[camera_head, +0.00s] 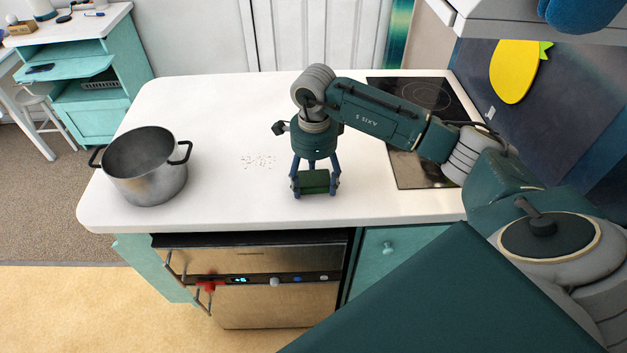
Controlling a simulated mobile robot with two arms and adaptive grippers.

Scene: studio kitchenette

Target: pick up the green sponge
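The green sponge (315,182) is a small dark green block over the white counter, in the middle of the head view. My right gripper (315,187) points down over it, with one finger at the sponge's left side and one at its right side. The sponge fills nearly all the room between the fingertips. I cannot tell whether the fingers press on it or whether it rests on the counter. My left gripper is not in view.
A grey pot (146,168) with dark handles stands at the counter's left end. Pale speckles (258,161) mark the counter left of my gripper. A black cooktop (412,172) lies to the right, partly beneath my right arm. The white counter (225,110) is otherwise largely clear.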

